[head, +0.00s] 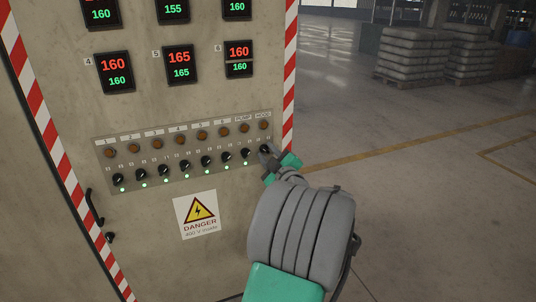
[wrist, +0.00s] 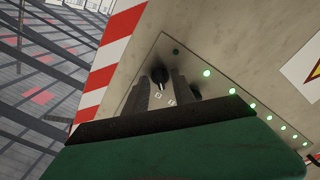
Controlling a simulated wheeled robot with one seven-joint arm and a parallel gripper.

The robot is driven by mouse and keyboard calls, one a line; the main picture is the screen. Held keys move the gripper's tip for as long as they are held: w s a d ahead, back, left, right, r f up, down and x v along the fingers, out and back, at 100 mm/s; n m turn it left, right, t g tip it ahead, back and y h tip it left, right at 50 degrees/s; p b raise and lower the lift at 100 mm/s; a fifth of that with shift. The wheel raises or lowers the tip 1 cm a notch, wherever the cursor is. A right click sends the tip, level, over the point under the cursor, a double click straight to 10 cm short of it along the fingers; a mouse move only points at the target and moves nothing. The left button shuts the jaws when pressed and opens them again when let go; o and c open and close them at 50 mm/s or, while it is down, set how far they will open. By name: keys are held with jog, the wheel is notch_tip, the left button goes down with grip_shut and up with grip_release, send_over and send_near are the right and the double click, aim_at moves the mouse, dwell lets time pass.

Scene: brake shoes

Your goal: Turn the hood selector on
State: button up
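The hood selector (head: 265,149) is the small black knob at the right end of the panel's knob row, under the label HOOD. It also shows in the wrist view (wrist: 160,74), between and just beyond my fingertips. My gripper (head: 269,156) is at this knob, coming from the lower right. In the wrist view my gripper (wrist: 160,82) has its two dark fingers apart, one on each side of the knob. I cannot tell whether they touch it. No lit green lamp shows by the hood knob; my gripper may hide that spot.
Several other black knobs (head: 207,161) with lit green lamps run leftward along the panel (head: 100,160). Brown lamps sit above them. A danger sign (head: 198,214) is below. The cabinet's striped edge (head: 290,75) is close right of the hood knob; open floor lies beyond.

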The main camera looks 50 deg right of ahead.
jog(key=shift+c, duration=0.2)
grip_shut()
dwell(0.4)
